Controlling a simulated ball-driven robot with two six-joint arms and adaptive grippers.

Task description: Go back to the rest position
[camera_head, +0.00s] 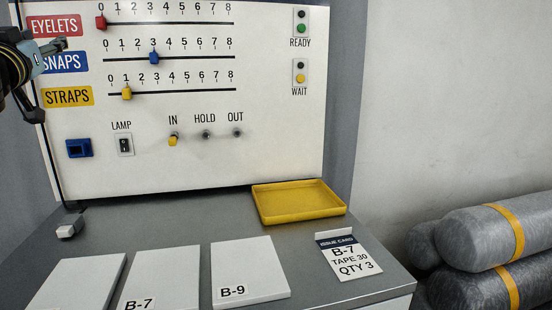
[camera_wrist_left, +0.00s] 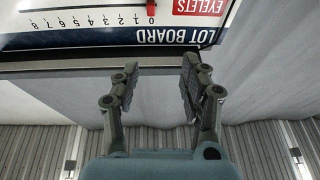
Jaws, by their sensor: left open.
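My left gripper (camera_head: 46,78) is at the upper left edge of the head view, in front of the left side of the lot board (camera_head: 270,110). It is open, with nothing between its fingers. In the left wrist view, the two fingers of my left gripper (camera_wrist_left: 158,68) stand apart below the board's edge, which appears upside down. The red EYELETS slider (camera_head: 101,22) is at 0, the blue SNAPS slider (camera_head: 154,57) at 3 and the yellow STRAPS slider (camera_head: 126,93) at 1. My right gripper is not in view.
A yellow tray (camera_head: 298,214), empty, sits on the grey bench (camera_head: 190,225). An issue card (camera_head: 348,257) and white pads, including B-9 (camera_head: 247,265), lie in front. Grey rolls (camera_head: 500,240) with yellow bands lie at the right. The wall above them is bare.

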